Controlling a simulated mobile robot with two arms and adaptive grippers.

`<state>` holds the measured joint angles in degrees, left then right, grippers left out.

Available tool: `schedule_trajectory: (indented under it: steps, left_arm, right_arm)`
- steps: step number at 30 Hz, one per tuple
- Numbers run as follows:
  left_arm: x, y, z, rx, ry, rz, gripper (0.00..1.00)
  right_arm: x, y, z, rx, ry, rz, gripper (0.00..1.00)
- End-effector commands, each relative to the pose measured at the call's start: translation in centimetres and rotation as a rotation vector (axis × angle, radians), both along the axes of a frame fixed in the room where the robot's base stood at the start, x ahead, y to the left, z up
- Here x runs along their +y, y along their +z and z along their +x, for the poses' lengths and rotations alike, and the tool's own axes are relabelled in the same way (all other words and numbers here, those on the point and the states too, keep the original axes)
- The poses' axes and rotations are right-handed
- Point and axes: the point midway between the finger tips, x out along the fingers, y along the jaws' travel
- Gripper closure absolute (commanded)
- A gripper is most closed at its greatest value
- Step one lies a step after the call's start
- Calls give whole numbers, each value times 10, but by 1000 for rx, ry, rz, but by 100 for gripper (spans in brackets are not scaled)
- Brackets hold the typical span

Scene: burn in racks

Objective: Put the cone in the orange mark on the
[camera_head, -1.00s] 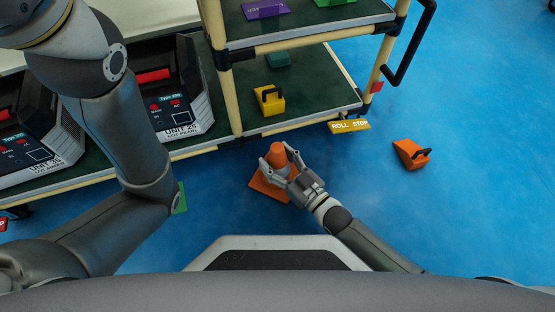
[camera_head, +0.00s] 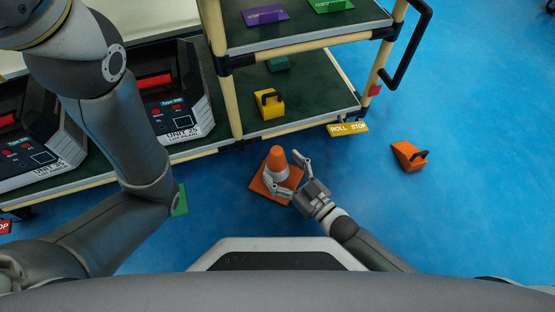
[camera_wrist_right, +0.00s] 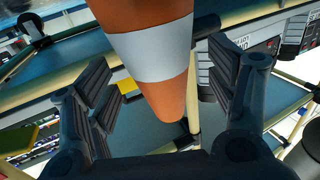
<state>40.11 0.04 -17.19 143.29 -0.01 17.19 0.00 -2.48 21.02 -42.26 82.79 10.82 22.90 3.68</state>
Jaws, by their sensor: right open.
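The orange cone (camera_head: 277,156) with a white band stands upright on the floor in the head view, in front of the rack. Flat orange (camera_head: 260,187) shows around its foot; I cannot tell whether this is only the cone's base or also the orange mark. My right gripper (camera_head: 286,170) is open at the cone's right side, its fingers spread near the cone. In the right wrist view the cone (camera_wrist_right: 152,55) fills the middle between the two spread fingers, with a gap on both sides. My left arm shows at left, but its gripper is out of view.
A rack (camera_head: 300,118) stands behind the cone, holding a yellow block (camera_head: 269,104) and black units. A yellow roll stop sign (camera_head: 348,128) is at its edge. An orange wedge (camera_head: 408,155) lies on the blue floor to the right. Floor at right is otherwise clear.

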Motion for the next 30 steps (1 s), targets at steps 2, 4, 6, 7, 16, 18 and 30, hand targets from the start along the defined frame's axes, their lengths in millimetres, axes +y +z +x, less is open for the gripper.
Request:
schedule_trajectory:
  steps: [2,4,6,7,16,18,30]
  left_arm:
    - [0,15,0,0,0,0,60]
    - [0,23,0,0,0,0,60]
    - [0,30,0,0,0,0,60]
    - [0,32,0,0,0,0,60]
    - [0,45,0,0,0,0,60]
    - [0,46,0,0,0,0,60]
    - [0,45,0,0,0,0,60]
  right_arm:
    - [-12,4,-14,5,-1,-4,22]
    - [-22,5,-25,5,-1,-4,22]
    - [-32,4,-37,5,-1,-4,22]
    - [-35,4,-41,4,-1,-2,22]
    - [-59,1,-69,2,0,-1,22]
    - [-61,1,-71,2,0,-1,22]
    - [-61,0,-72,1,0,-1,22]
